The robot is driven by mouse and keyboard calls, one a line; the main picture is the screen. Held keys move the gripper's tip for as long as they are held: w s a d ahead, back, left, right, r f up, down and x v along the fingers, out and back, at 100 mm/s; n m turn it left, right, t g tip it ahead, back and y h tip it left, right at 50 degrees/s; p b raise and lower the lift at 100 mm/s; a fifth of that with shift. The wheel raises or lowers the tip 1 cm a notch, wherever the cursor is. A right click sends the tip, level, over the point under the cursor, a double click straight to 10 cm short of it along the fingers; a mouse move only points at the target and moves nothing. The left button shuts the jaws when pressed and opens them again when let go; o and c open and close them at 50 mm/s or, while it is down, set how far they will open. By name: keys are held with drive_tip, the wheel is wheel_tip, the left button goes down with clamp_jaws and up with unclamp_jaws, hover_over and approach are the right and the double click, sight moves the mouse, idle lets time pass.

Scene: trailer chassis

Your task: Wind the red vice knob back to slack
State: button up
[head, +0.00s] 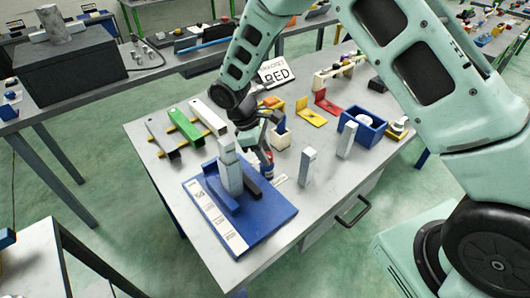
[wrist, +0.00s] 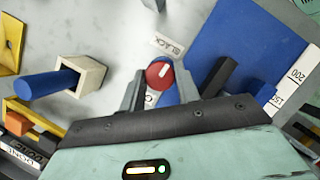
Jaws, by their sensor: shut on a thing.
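The red vice knob (wrist: 154,76), with a white pointer mark on its face, shows in the wrist view between the two fingers of my gripper (wrist: 160,85). The fingers are shut on it from both sides. A blue part shows just beside the knob. In the head view my gripper (head: 265,146) is low over the table, right of the blue vice base (head: 262,220), and largely hides the knob. The vice has a blue jaw (head: 217,190) and a black bar (head: 250,182). A pale grey upright block (head: 231,174) stands between them.
A label reading BLACK (wrist: 168,45) lies near the knob. Two pale upright blocks (head: 307,166) stand right of the vice. A blue box (head: 362,132), a yellow bracket (head: 311,112) and a red bracket (head: 328,102) are farther back. The table's front right is clear.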

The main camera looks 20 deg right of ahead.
drive_tip(key=shift+n, duration=0.5)
drive_tip(key=o, duration=1)
drive_tip(key=shift+r, duration=0.1)
drive_tip(key=b+v, duration=0.1)
drive_tip(key=v, duration=0.4)
drive_tip(key=b+v, duration=0.1)
drive_tip(key=v, duration=0.5)
drive_tip(key=b+v, duration=0.1)
drive_tip(key=v, duration=0.5)
drive_tip(key=shift+s+a+r, duration=0.1)
drive_tip(key=shift+s+r, duration=0.05)
drive_tip(key=shift+s, duration=0.15)
